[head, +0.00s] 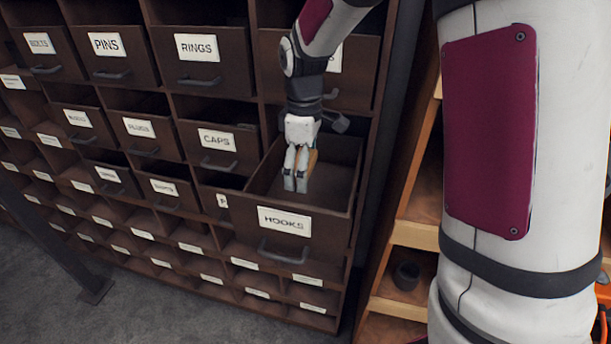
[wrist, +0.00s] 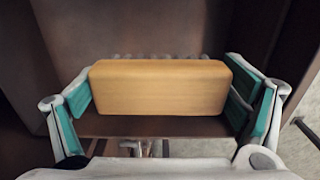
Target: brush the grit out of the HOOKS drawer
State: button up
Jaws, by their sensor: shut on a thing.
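The HOOKS drawer (head: 290,237) is pulled out of the brown cabinet at the lower right, with a white label and a dark handle on its front. My gripper (head: 296,182) reaches down into the drawer's open top. In the wrist view my gripper (wrist: 160,95) is shut on a yellowish wooden block, the brush's back (wrist: 158,87), with a teal pad at each end. The brush (head: 311,161) shows only as a tan sliver behind the fingers in the head view. Its bristles are mostly hidden. I cannot make out grit on the drawer floor.
Drawers labelled CAPS (head: 217,140), RINGS (head: 199,47) and PINS (head: 106,44) stand left of and above the HOOKS drawer. A wooden shelf unit (head: 412,234) with a dark cup (head: 407,275) is at the right. Grey floor lies in front.

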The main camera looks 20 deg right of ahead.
jog(key=shift+r+p, duration=0.45)
jog(key=shift+r, duration=2.2)
